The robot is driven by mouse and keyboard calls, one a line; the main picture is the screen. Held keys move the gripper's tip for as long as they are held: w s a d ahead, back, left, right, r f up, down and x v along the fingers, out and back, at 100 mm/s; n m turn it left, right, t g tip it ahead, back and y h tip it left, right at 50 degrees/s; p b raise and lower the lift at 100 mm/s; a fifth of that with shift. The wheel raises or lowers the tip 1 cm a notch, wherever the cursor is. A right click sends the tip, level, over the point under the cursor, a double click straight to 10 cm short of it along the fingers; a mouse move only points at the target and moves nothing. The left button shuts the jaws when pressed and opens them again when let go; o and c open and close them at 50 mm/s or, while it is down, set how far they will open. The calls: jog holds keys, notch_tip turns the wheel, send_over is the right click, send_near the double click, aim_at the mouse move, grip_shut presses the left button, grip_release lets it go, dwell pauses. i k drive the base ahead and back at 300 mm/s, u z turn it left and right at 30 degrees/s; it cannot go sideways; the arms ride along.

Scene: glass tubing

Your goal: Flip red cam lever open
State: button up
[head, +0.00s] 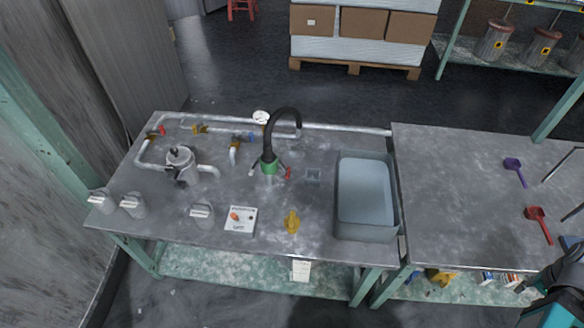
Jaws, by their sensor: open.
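A small red lever (288,173) stands at the right side of the green base (269,164) of a black gooseneck spout (281,118), on the left workbench. It looks upright or slightly tilted; its exact position is too small to tell. Another red handle (162,130) sits on the pipework at the bench's back left. Which of the two is the cam lever I cannot tell for sure. My gripper (568,272) is dark, at the lower right edge, partly cut off by the frame. It is open, far from both red parts, with nothing seen in it.
A grey basin (365,220) stands at the left bench's right end. A metal pot (182,165), a switch box (240,219), a yellow part (292,222) and grey blocks lie left of it. The right bench (450,190) holds a purple scoop (515,168) and a red scoop (537,218).

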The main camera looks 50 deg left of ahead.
aim_at(287, 170)
jog(key=z, duration=0.05)
jog(key=k, duration=1.6)
jog(key=u, duration=1)
jog(key=i, duration=1)
